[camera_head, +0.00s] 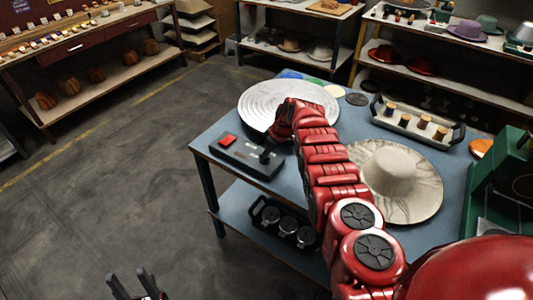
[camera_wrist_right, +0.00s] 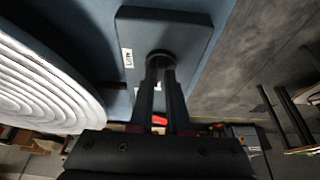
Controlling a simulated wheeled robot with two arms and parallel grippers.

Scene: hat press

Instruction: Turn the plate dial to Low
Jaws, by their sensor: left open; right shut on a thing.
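The dark control box (camera_head: 245,158) lies at the table's left front edge, with a red button (camera_head: 227,141) on top. The round dark plate dial (camera_wrist_right: 160,57) stands on the box in the right wrist view. My right gripper (camera_wrist_right: 161,75) is shut on this dial, fingers pointing at the box; in the head view the gripper (camera_head: 267,153) partly hides it. A small white label (camera_wrist_right: 127,57) sits beside the dial; its word is too small to read surely. A silver ringed plate (camera_head: 262,95) lies behind the box. My left gripper (camera_head: 135,287) is open and empty, low over the floor.
A pale wide-brimmed hat (camera_head: 397,178) lies right of my right arm on the blue table (camera_head: 213,133). A tray of spools (camera_head: 415,122) stands behind it, and a green machine (camera_head: 500,180) is at right. The floor at left is clear.

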